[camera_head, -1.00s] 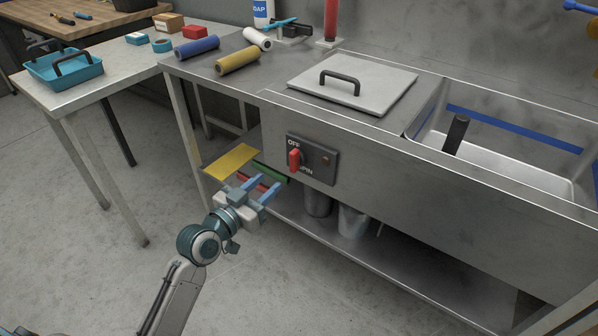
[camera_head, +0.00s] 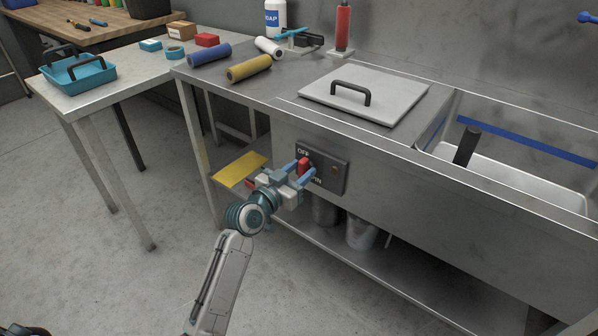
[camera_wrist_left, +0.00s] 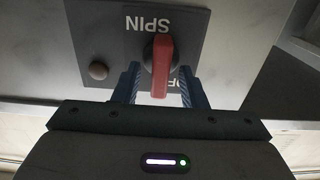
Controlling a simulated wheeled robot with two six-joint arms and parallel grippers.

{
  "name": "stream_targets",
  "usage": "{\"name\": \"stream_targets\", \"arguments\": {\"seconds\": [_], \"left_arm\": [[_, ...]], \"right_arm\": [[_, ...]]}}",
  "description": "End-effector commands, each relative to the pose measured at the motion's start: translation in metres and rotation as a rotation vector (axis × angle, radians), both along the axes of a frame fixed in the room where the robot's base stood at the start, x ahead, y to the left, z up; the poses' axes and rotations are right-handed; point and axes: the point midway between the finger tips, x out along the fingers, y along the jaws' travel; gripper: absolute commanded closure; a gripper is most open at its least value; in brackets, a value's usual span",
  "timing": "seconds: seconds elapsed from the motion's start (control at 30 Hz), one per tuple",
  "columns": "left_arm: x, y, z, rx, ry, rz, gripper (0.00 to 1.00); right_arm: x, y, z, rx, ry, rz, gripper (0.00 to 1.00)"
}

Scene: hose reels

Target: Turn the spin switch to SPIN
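The spin switch is a red handle (camera_head: 304,165) on a dark panel (camera_head: 335,172) on the front of the steel sink unit. OFF is printed at the panel's upper left and SPIN below it, partly covered by my fingers. In the left wrist view the handle (camera_wrist_left: 161,66) stands nearly upright, its near end over part of the OFF lettering, with SPIN (camera_wrist_left: 147,24) upside down at the top. My left gripper (camera_head: 300,172) is open, its blue fingers on either side of the handle with small gaps.
A round brown button (camera_wrist_left: 98,71) sits on the panel beside the handle. A steel lid (camera_head: 390,100) and a sink basin (camera_head: 540,178) are above. A lower shelf (camera_head: 400,275) holds metal containers and a yellow sheet (camera_head: 240,170).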

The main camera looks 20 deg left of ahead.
Motion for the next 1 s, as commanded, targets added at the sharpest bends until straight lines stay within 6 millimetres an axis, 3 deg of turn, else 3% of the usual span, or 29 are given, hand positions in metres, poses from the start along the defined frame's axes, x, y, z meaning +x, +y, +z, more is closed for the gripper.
{"name": "stream_targets", "arguments": {"seconds": [0.03,0.2,0.63,1.0], "left_arm": [[0.0,0.0,0.0,0.0,0.0,0.0,0.68],[0.0,0.0,0.0,0.0,0.0,0.0,1.0],[0.0,0.001,0.001,-0.064,0.024,0.001,1.0],[0.001,0.004,0.002,-0.332,0.123,0.001,1.0]], "right_arm": [[0.0,0.0,0.0,0.0,0.0,0.0,0.64],[0.0,0.0,0.0,0.0,-0.001,0.0,0.64],[-0.006,0.0,-0.001,-0.012,0.052,0.008,0.64],[-0.012,-0.009,0.011,-0.09,0.196,0.037,0.64]]}}
